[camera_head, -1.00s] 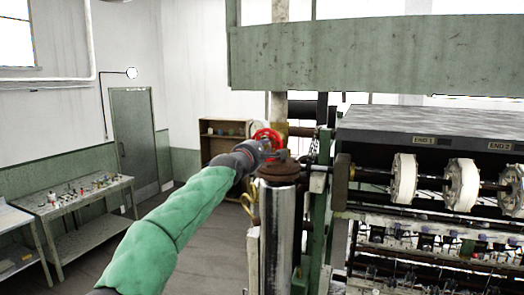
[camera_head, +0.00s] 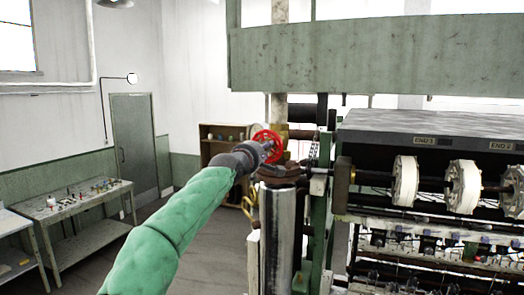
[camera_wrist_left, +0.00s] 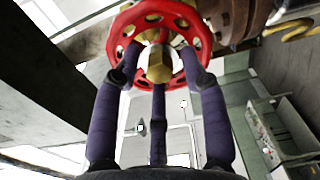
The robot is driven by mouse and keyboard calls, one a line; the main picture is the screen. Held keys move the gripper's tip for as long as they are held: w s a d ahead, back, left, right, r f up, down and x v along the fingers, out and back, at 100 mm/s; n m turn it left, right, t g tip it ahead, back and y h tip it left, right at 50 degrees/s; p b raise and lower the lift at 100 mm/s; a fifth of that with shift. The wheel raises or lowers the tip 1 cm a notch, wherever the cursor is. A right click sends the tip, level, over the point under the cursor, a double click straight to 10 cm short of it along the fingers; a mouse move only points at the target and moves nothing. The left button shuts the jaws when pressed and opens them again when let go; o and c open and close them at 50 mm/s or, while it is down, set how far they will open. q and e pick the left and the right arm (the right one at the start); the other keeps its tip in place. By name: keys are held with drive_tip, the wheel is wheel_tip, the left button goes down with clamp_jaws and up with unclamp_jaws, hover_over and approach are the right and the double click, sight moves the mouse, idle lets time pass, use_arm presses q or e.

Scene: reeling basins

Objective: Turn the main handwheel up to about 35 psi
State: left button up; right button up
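The red handwheel (camera_head: 267,145) sits beside the top of a rusty and steel vertical pipe (camera_head: 277,215). In the left wrist view the red handwheel (camera_wrist_left: 118,36) has round holes and a brass hub nut (camera_wrist_left: 160,62). My left gripper (camera_head: 263,150) is at the wheel from the left. In the left wrist view its purple fingers (camera_wrist_left: 160,58) are spread, two at the wheel's sides and one behind the hub. The fingertips overlap the rim; whether they press on it is unclear. No readable pressure gauge shows. My right gripper is not in view.
A reeling machine with white reels (camera_head: 405,180) stands right of the pipe. A green beam (camera_head: 375,52) crosses above. A bench with small items (camera_head: 75,205) stands at the left. A small white disc (camera_head: 132,79) is on the wall. Floor is open between bench and machine.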

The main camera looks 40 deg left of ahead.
use_arm(q)
drive_tip(key=shift+s, duration=0.1)
drive_tip(key=b+v, duration=0.2)
drive_tip(key=v, duration=0.5)
idle(0.4)
